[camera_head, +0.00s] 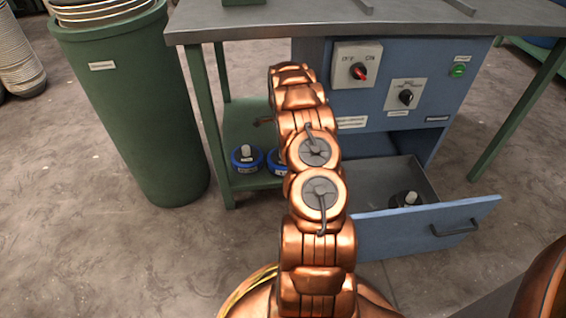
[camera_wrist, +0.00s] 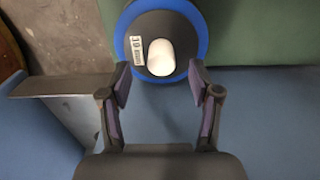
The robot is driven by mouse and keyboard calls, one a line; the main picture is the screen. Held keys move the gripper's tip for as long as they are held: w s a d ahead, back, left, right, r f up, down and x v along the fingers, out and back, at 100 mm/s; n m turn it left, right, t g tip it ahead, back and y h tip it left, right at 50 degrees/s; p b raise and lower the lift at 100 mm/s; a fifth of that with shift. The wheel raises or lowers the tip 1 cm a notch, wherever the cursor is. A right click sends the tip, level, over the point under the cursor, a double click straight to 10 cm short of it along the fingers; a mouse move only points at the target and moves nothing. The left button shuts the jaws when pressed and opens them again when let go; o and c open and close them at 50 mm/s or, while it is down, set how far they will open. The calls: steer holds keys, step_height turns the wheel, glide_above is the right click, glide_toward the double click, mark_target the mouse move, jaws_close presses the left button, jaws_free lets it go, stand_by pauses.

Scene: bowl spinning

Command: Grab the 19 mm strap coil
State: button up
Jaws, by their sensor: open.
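In the wrist view a coil (camera_wrist: 185,30) has a dark round top, a bright blue rim, a white knob (camera_wrist: 161,58) and a white label that seems to read 19. My gripper (camera_wrist: 159,75) is open, with one fingertip on each side of the knob and nothing held. Whether the fingers touch the coil cannot be told. In the head view two blue-rimmed coils sit on the green lower shelf, a left one (camera_head: 247,158) and a right one (camera_head: 276,161) partly hidden by my arm.
The shelf is under a workbench (camera_head: 400,18) with green legs. A blue cabinet (camera_head: 385,100) with switches stands beside it. Its drawer (camera_head: 425,232) is open and holds another knobbed coil (camera_head: 407,198). A tall green bin (camera_head: 130,110) stands at left.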

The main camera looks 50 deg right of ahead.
steer(key=f, duration=0.1)
steer(key=f+b, duration=0.1)
steer(key=f, duration=0.1)
steer(key=f+b, duration=0.1)
steer(key=f, duration=0.1)
steer(key=shift+s+d, duration=0.1)
steer(key=shift+d, duration=0.15)
steer(key=shift+r, duration=0.1)
jaws_close()
stand_by(0.4)
